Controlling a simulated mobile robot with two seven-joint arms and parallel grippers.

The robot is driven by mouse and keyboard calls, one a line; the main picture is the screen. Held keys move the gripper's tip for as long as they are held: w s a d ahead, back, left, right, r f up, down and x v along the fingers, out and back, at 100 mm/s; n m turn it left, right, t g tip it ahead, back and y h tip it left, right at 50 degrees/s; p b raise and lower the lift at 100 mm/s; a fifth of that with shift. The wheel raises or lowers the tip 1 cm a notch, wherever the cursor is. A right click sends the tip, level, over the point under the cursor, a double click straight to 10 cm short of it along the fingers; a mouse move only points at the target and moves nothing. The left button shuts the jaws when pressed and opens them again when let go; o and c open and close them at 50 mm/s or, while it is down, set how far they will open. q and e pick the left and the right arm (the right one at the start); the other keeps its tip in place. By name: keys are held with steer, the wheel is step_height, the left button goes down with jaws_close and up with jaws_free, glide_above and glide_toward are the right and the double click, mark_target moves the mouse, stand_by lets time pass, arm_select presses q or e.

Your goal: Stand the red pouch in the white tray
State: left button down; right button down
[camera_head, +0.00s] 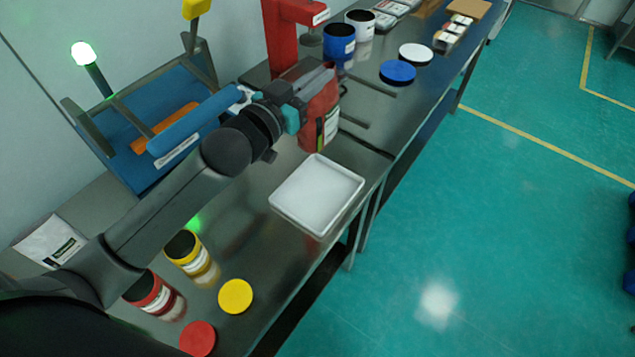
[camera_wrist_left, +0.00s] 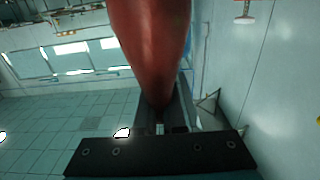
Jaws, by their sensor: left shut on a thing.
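The red pouch (camera_head: 320,118) has a white and green label and hangs upright from my left gripper (camera_head: 318,78), behind the white tray in the head view. My left gripper is shut on the pouch's upper part. In the left wrist view the pouch (camera_wrist_left: 152,40) fills the upper middle, between the fingers (camera_wrist_left: 162,115). The white tray (camera_head: 272,205) is shallow and empty and lies on the metal bench, nearer than the pouch. The pouch appears apart from the tray. My right gripper is not in view.
A blue sieve machine (camera_head: 120,130) and a red stand (camera_head: 284,35) are at the back. Yellow (camera_head: 184,248) and red (camera_head: 150,292) jars stand in front, with yellow (camera_head: 236,296) and red (camera_head: 198,338) lids. A blue jar (camera_head: 339,42) stands farther along.

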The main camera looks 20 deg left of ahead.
mark_target(317, 139)
arm_select(q)
step_height(317, 139, down, 15)
steer(key=b, duration=0.3)
steer(key=shift+w, duration=0.1)
step_height(317, 139, down, 5)
steer(key=shift+r+b, duration=0.15)
steer(key=shift+b, duration=0.75)
steer(key=c, duration=1.4)
jaws_free()
steer(key=shift+f, duration=0.2)
steer(key=shift+c, duration=0.2)
steer(key=o, duration=0.4)
steer(key=shift+o, duration=0.2)
